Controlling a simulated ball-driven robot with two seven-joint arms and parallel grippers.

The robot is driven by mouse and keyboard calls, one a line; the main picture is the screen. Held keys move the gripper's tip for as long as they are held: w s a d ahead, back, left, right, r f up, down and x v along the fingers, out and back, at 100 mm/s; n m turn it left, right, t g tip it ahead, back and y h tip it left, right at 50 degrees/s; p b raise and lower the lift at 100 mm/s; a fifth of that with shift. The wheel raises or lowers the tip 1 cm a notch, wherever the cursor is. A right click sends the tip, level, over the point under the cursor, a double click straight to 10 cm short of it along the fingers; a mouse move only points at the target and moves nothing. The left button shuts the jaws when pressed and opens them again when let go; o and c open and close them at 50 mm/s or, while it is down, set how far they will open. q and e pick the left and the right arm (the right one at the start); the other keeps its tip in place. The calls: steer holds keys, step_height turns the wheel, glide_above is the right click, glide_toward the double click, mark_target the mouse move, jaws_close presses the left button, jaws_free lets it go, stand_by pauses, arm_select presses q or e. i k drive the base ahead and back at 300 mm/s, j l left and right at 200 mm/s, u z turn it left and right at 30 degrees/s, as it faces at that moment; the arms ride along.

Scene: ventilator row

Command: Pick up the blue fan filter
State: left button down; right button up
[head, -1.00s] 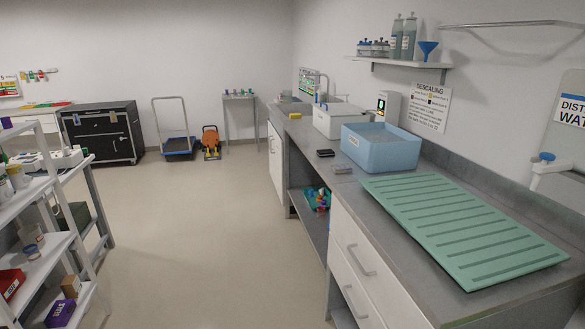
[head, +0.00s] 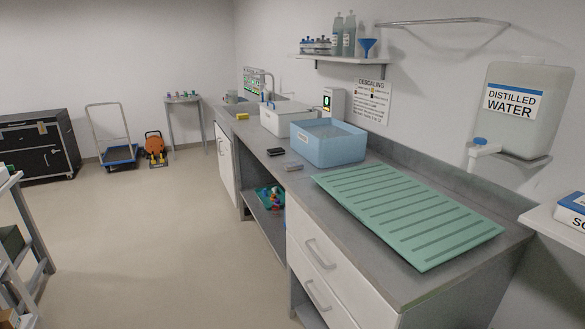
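I cannot make out a blue fan filter for certain. On the grey counter (head: 262,140), a small flat black object (head: 275,152) and a small flat grey object (head: 293,166) lie just left of a blue tub (head: 328,146). They are too small to identify. The blue tub holds what looks like water. A lower shelf under the counter holds a teal tray with several small coloured items (head: 271,197). Neither of my grippers is in view.
A green ribbed mat (head: 405,217) covers the near counter. A white box (head: 288,117) stands behind the tub. A distilled water tank (head: 522,105) hangs at right. The floor (head: 150,230) between is clear.

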mark_target(295, 166)
steer(key=i+j+z, duration=0.2)
steer(key=i, duration=0.35)
steer(key=i+j+z, duration=0.2)
steer(key=i+j, duration=0.15)
steer(key=i, duration=0.15)
steer(key=i+j+z, duration=0.2)
steer(key=i+j, duration=0.2)
steer(key=i, duration=0.1)
